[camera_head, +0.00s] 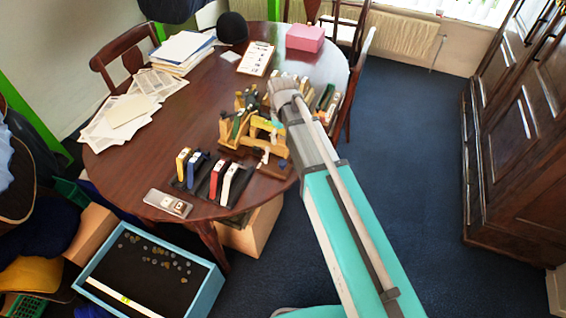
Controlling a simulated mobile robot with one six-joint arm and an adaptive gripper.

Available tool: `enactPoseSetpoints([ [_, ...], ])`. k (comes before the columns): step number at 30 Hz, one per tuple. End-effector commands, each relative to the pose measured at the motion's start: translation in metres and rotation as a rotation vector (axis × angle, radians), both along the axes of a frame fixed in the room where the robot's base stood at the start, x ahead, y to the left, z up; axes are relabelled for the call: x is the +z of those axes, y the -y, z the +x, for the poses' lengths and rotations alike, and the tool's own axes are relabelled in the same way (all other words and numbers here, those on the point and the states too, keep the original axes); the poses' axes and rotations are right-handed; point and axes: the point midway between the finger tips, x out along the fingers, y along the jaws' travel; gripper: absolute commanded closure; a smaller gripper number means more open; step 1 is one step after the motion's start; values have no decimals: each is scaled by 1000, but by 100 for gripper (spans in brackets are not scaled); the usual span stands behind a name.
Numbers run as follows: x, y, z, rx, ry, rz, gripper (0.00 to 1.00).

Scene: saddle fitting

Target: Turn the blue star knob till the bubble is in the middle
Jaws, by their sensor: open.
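My arm reaches from the lower right to the table, and its wrist end is over a yellow wooden fixture (262,135). My gripper (274,124) is small and partly hidden at the fixture; it is open. Whether it touches anything cannot be told. I cannot make out a blue star knob; the arm and fixture may hide it. A white bar with a small yellow-green vial (125,299) lies along the near edge of a blue-rimmed, dark-topped tray (207,291) at lower left. The bubble is too small to see.
The round wooden table (140,180) holds a rack with several coloured blocks (217,180), a small silver box (167,203), papers (125,112) and a pink box (305,38). Chairs stand around it. Blue carpet (410,130) is free at right, before a dark cabinet (525,130).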

Motion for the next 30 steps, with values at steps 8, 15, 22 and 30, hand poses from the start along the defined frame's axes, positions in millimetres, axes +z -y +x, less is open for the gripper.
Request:
enactPoseSetpoints([
  [8, -1, 0, 0, -2, 0, 0, 19],
  [15, -9, 1, 0, -3, 0, 0, 19],
  [22, -25, 1, 0, -3, 0, 0, 19],
  [30, -45, 1, 0, -3, 0, 0, 19],
])
